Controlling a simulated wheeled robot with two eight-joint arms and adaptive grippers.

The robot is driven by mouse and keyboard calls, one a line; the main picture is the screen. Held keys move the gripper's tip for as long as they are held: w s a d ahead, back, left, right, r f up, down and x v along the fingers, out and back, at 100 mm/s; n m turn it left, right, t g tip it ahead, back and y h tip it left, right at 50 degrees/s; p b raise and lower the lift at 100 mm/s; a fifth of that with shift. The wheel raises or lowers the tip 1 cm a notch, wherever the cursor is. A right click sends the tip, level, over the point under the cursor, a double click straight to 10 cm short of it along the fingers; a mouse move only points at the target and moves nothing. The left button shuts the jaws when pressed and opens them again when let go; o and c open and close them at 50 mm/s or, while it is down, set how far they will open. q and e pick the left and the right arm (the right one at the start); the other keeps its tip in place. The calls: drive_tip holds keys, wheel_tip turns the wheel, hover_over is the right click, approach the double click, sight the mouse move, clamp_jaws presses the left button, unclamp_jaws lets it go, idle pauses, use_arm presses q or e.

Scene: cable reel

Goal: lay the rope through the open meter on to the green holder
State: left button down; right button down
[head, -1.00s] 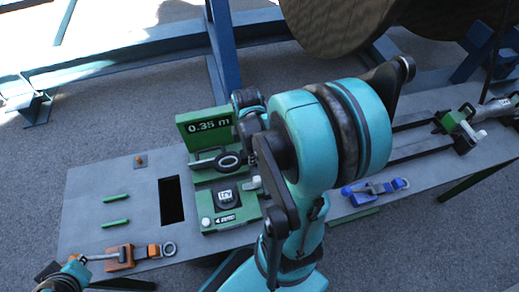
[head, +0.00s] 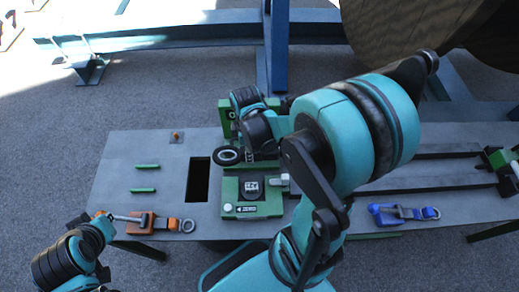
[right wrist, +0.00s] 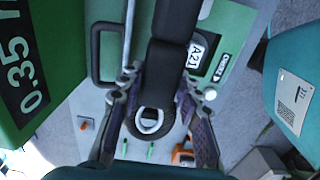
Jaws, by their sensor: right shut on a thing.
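The rope's black end loop with a pale metal ring (head: 227,155) lies at the left edge of the meter; it also shows in the right wrist view (right wrist: 150,120). My right gripper (right wrist: 160,135) is shut on the rope just behind this loop. The green meter (head: 253,209) has a display block (right wrist: 28,75) reading 0.35 m, partly hidden by my right arm in the head view. Two thin green bars (head: 147,166) (head: 145,190) stand on the table left of the slot; I cannot tell if they are the holder. My left gripper (head: 103,216) is beside the orange clamp; its jaws are unclear.
A dark rectangular slot (head: 198,180) opens in the grey table (head: 115,180) left of the meter. An orange clamp (head: 140,223) lies at the front left, a blue clamp (head: 385,215) at the front right. A large reel (head: 410,35) stands behind.

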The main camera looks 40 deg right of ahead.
drive_tip(key=w+a, duration=0.8)
drive_tip(key=a, duration=0.3)
drive_tip(key=w+a+b, duration=0.1)
drive_tip(key=w+a, duration=0.6)
drive_tip(key=a, duration=0.4)
drive_tip(key=w+a, duration=0.8)
drive_tip(key=a, duration=0.3)
drive_tip(key=f+b, duration=0.3)
drive_tip(key=f, duration=0.2)
drive_tip(key=f+b, duration=0.4)
drive_tip(key=f, duration=0.1)
drive_tip(key=f+b, duration=0.4)
drive_tip(key=f, duration=0.2)
drive_tip(key=shift+s, duration=0.3)
drive_tip(key=c, duration=1)
unclamp_jaws()
wheel_tip(320, 180, up, 12)
